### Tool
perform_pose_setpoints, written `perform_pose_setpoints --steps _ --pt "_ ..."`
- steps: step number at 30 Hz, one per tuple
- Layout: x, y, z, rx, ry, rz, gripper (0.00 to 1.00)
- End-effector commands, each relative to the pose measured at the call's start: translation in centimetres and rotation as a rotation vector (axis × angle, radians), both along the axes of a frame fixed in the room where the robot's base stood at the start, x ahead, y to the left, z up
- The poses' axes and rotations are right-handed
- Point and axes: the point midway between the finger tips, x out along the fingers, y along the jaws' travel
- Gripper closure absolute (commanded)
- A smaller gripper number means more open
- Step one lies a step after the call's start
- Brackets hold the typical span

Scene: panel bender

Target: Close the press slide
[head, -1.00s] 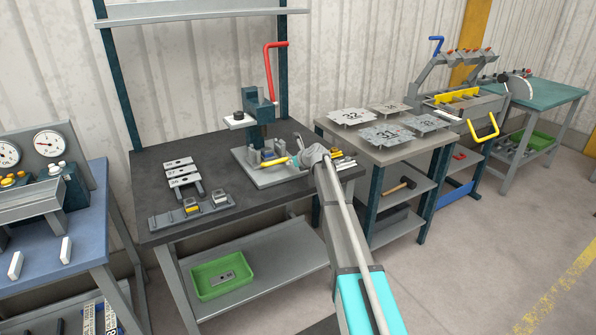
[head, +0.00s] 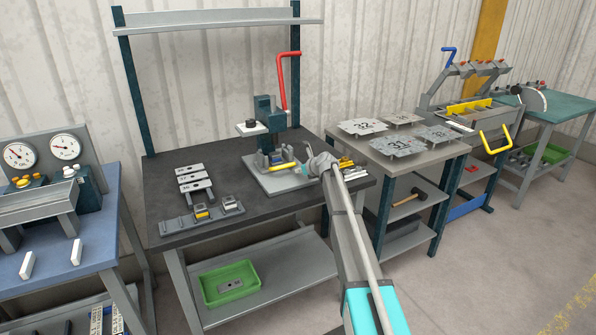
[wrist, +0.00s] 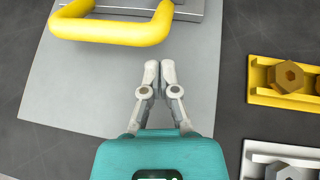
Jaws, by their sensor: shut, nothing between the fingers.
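The press (head: 268,118) stands on a light grey base plate (head: 262,180) on the dark workbench, its red lever (head: 283,80) raised. Its slide has a yellow handle (head: 281,167) at the front. In the wrist view the yellow handle (wrist: 112,32) is at the upper left, joined to the grey slide (wrist: 190,8) at the top edge. My gripper (wrist: 160,68) is shut and empty over the base plate, just in front of the handle's right end and apart from it in the picture. In the head view my gripper (head: 306,170) is right of the handle.
Yellow and grey holders with hex nuts (wrist: 288,78) lie right of my gripper. Numbered plates (head: 192,178) and a rack (head: 202,217) sit on the bench's left part. A table with larger numbered plates (head: 398,146) stands to the right. The bench front is clear.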

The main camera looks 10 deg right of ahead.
Motion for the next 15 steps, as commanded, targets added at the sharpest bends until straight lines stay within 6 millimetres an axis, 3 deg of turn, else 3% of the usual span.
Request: perform_pose_setpoints --steps 6,15 --pt "-1.5 -1.1 -1.3 -0.001 0.002 -0.001 1.00" --pt "-4.1 -2.5 1.2 -0.001 0.003 -0.001 1.00"
